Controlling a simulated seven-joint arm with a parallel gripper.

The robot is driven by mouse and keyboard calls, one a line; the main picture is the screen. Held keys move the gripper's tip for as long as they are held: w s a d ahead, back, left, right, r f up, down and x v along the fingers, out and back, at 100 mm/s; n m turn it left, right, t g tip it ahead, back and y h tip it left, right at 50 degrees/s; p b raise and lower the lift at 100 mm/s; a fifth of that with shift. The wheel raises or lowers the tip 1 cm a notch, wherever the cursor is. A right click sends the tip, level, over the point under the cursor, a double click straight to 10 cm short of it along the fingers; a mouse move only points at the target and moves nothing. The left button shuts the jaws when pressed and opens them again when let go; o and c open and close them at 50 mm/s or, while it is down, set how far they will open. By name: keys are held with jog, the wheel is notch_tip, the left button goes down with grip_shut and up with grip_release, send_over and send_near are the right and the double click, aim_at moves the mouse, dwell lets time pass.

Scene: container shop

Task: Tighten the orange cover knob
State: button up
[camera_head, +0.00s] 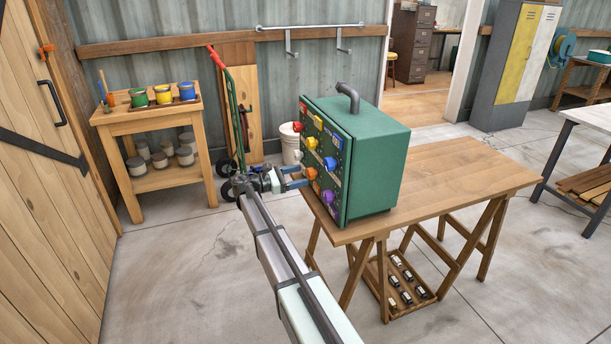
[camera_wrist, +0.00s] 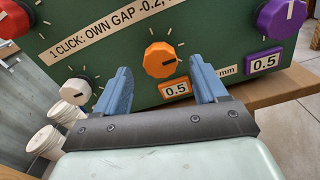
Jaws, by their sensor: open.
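The orange knob (camera_wrist: 158,62) sits on the green front panel between my two blue fingers, in the middle of the wrist view. Its pale mark points to the right. An orange-framed label (camera_wrist: 175,89) reading 0.5 is below it. My gripper (camera_wrist: 161,72) is open, with one finger on each side of the knob; whether they touch it I cannot tell. In the head view my gripper (camera_head: 302,177) reaches the panel of the green case (camera_head: 375,165) from the left, at the orange knob (camera_head: 312,173).
A white knob (camera_wrist: 75,91) is at the left of the orange one, and a purple knob (camera_wrist: 282,18) at the right. A red knob (camera_wrist: 14,20) is at the upper left. The case stands on a wooden trestle table (camera_head: 440,185). Its handle (camera_head: 349,93) is on top.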

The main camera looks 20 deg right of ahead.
aim_at(308, 174)
jog(key=shift+d, duration=1.65)
jog(key=c, duration=1.1)
